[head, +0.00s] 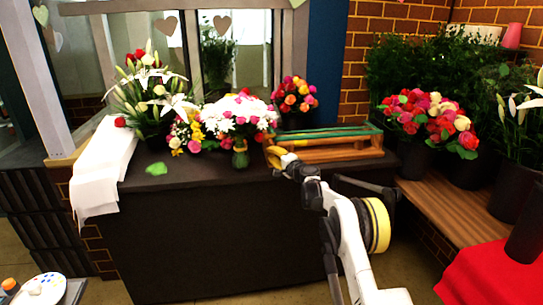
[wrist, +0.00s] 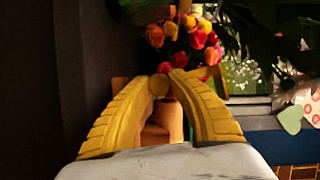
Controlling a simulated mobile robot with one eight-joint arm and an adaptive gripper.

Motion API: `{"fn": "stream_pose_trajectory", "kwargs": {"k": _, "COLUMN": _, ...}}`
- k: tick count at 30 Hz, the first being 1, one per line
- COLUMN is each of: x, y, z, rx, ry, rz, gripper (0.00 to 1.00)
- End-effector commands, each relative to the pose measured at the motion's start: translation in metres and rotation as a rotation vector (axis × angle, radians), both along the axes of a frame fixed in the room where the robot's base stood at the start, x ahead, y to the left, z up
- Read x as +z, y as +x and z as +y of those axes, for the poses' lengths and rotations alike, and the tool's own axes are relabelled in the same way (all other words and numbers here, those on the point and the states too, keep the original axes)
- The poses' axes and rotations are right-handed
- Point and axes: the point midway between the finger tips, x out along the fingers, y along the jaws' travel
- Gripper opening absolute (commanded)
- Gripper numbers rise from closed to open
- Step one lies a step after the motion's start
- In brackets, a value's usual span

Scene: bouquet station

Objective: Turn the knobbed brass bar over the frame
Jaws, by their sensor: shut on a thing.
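The wooden frame (head: 335,154) lies on the dark counter near its right end. A green strip shows along its top. My gripper (head: 278,156) is at the left end of the frame in the head view. In the wrist view my gripper (wrist: 160,80) has its yellow fingers closed in on the round brass knob (wrist: 158,86) of the bar. The rest of the brass bar is hidden or too small to make out. Orange-brown wood of the frame (wrist: 166,118) shows between and behind the fingers.
Bouquets (head: 237,114) stand on the counter left of the frame, with a small vase (head: 240,155) nearest. A vase of roses (head: 295,100) stands behind the frame. Black flower buckets (head: 413,157) stand to the right. The counter's front left (head: 190,185) is mostly clear.

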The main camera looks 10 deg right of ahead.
Motion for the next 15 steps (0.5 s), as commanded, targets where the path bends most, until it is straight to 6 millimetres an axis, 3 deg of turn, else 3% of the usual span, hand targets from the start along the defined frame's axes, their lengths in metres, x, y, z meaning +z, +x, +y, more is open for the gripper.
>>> {"fn": "stream_pose_trajectory", "kwargs": {"k": 6, "x": 0.0012, "y": 0.0012, "z": -0.0042, "rx": -0.008, "ry": 0.003, "rz": -0.001, "gripper": 0.00}}
{"fn": "stream_pose_trajectory", "kwargs": {"k": 7, "x": 0.0012, "y": 0.0012, "z": -0.0042, "rx": -0.008, "ry": 0.003, "rz": -0.001, "gripper": 0.25}}
{"fn": "stream_pose_trajectory", "kwargs": {"k": 9, "x": 0.0011, "y": 0.0011, "z": -0.0040, "rx": -0.007, "ry": 0.003, "rz": -0.001, "gripper": 0.46}}
{"fn": "stream_pose_trajectory", "kwargs": {"k": 15, "x": -0.0001, "y": 0.0006, "z": -0.0023, "rx": -0.004, "ry": 0.001, "rz": 0.000, "gripper": 0.48}}
